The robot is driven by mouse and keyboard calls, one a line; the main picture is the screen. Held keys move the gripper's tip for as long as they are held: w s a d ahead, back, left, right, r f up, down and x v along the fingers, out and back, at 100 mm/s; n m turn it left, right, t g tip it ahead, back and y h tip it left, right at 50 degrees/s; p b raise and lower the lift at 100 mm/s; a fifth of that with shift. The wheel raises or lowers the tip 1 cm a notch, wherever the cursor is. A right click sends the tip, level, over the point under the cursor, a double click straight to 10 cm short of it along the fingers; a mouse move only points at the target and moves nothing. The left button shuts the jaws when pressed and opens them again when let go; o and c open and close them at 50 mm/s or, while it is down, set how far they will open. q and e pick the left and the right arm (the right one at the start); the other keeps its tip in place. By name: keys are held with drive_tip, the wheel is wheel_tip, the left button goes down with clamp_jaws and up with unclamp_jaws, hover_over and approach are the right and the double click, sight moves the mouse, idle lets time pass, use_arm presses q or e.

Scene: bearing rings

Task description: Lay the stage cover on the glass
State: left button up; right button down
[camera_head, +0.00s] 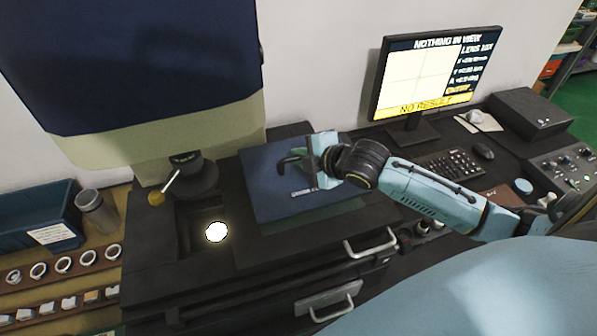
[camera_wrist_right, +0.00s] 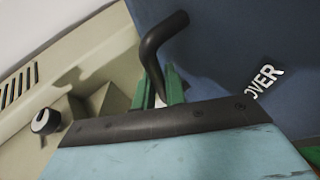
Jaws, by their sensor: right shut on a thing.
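The stage cover (camera_head: 272,200) is a flat dark blue panel with a bent black handle, to the right of the glass. The round glass (camera_head: 216,232) glows white in the black stage below the lens and is uncovered. My right gripper (camera_head: 308,160) is at the cover's handle, its jaws shut on it. In the right wrist view the black handle (camera_wrist_right: 162,42) rises between the green fingers (camera_wrist_right: 168,90), and the blue cover (camera_wrist_right: 225,45) shows the letters "OVER". I cannot tell whether the cover is resting or slightly raised. My left gripper is out of view.
The lens (camera_head: 187,172) hangs over the stage beside the glass. A monitor (camera_head: 428,75) reading "NOTHING IN VIEW" and a keyboard (camera_head: 450,165) stand at the right. A blue bin (camera_head: 40,215), a metal cup (camera_head: 97,212) and racks of rings (camera_head: 62,264) are at the left.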

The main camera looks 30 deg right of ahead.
sight(301, 172)
drive_tip(key=shift+f, duration=0.75)
drive_tip(key=shift+w+f, duration=0.1)
drive_tip(key=shift+f, duration=1.8)
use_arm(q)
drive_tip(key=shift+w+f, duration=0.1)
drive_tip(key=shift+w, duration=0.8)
use_arm(e)
drive_tip(key=c, duration=1.5)
unclamp_jaws()
drive_tip(key=shift+f, duration=0.1)
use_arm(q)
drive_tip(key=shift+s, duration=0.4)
use_arm(e)
drive_tip(key=shift+o, duration=0.2)
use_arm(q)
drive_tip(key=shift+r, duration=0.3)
use_arm(e)
drive_tip(key=v, duration=1.2)
